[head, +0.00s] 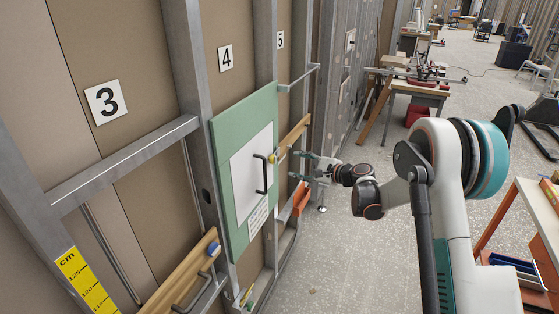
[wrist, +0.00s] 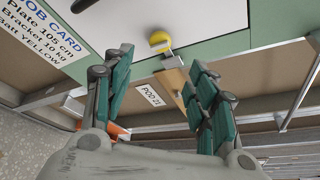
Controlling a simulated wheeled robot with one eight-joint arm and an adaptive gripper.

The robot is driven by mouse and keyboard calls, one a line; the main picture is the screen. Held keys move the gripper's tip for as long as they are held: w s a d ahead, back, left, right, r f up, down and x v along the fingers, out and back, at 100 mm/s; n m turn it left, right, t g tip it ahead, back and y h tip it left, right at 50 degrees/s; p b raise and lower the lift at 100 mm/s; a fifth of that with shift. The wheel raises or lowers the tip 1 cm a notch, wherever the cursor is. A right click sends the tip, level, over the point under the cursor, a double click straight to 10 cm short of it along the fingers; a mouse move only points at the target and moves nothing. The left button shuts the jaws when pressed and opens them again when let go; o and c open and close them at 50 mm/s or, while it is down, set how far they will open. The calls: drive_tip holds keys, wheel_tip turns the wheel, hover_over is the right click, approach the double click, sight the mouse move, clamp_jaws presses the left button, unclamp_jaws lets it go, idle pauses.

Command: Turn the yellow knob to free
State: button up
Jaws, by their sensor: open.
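The yellow knob (head: 272,158) sits at the right edge of a white panel on a green board (head: 232,120). In the wrist view the yellow knob (wrist: 160,41) shows at top centre, with a pale metal piece just below it. My gripper (head: 295,165) is to the right of the knob, a short way off the wall. In the wrist view my gripper (wrist: 161,58) has its two teal fingers spread wide, with nothing between them. The knob appears beyond the fingertips, between them and apart from them. Any marking for free is not readable.
A black handle (head: 262,174) is left of the knob. A job card (wrist: 38,32) is on the green board. A wooden bar (head: 294,134) and an orange object (head: 301,199) are near my gripper. A POD 21 label (wrist: 151,94) lies beyond. Open floor (head: 350,255) is to the right.

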sight(276, 160)
drive_tip(key=b+x, duration=0.1)
drive_tip(key=x, duration=1)
drive_tip(key=shift+w+a, duration=0.1)
drive_tip(key=c, duration=1)
